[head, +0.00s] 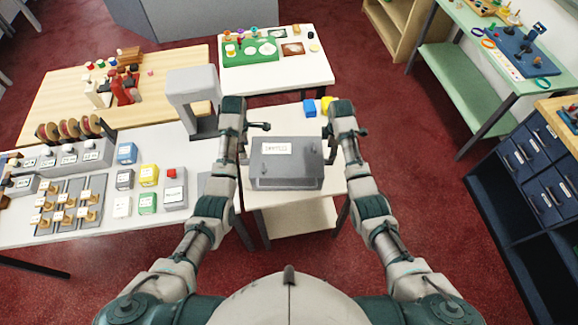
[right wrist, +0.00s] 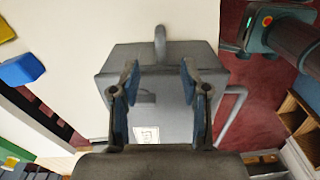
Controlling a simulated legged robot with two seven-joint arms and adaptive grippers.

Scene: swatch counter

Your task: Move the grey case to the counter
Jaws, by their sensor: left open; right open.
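The grey case (head: 286,172) sits flat on a small pale table (head: 330,185) in the middle of the head view. It has a white label on top, and handles show on its sides in the right wrist view (right wrist: 165,60). My left gripper (head: 261,127) is open by the case's far left corner, apart from it as far as I can tell. My right gripper (head: 329,133) is open by the far right corner. In the right wrist view its spread fingers (right wrist: 160,78) are in front of the case, with nothing between them.
A white counter (head: 215,150) at left carries switches, coloured blocks and a grey arch-shaped device (head: 193,90). Blue (head: 309,108) and yellow (head: 327,105) blocks lie just beyond the case. A white table with a green board (head: 248,52) stands behind.

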